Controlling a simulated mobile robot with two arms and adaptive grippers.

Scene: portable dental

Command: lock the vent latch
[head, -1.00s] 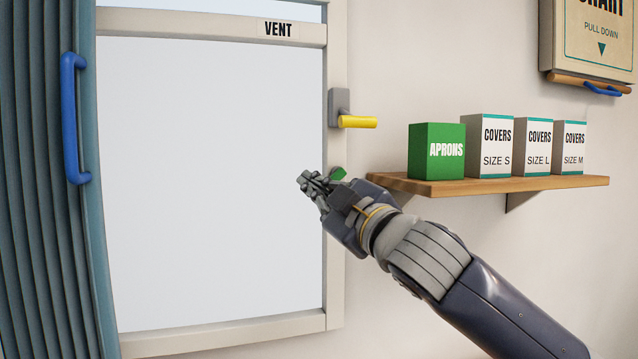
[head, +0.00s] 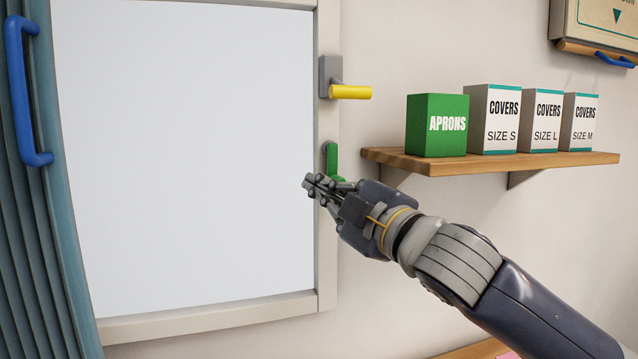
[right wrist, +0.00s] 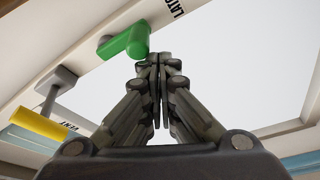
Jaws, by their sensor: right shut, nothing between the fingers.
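A green lever (head: 332,162) on a small grey mount sits on the right side of the window frame; its lower part is close to my right gripper and partly hidden by it. A yellow handle (head: 350,92) on a grey plate sticks out to the right above it. My right gripper (head: 308,186) is shut and empty, its tips in front of the frame's right edge just below and left of the green lever. In the right wrist view the green lever (right wrist: 125,42) is just left of the shut fingertips (right wrist: 156,58); touching or apart, I cannot tell. My left gripper is out of view.
The white window panel (head: 190,160) fills the left. A teal curtain (head: 50,230) with a blue handle (head: 25,90) hangs at the far left. A wooden shelf (head: 500,163) with a green aprons box (head: 437,135) and white cover boxes stands right of the lever.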

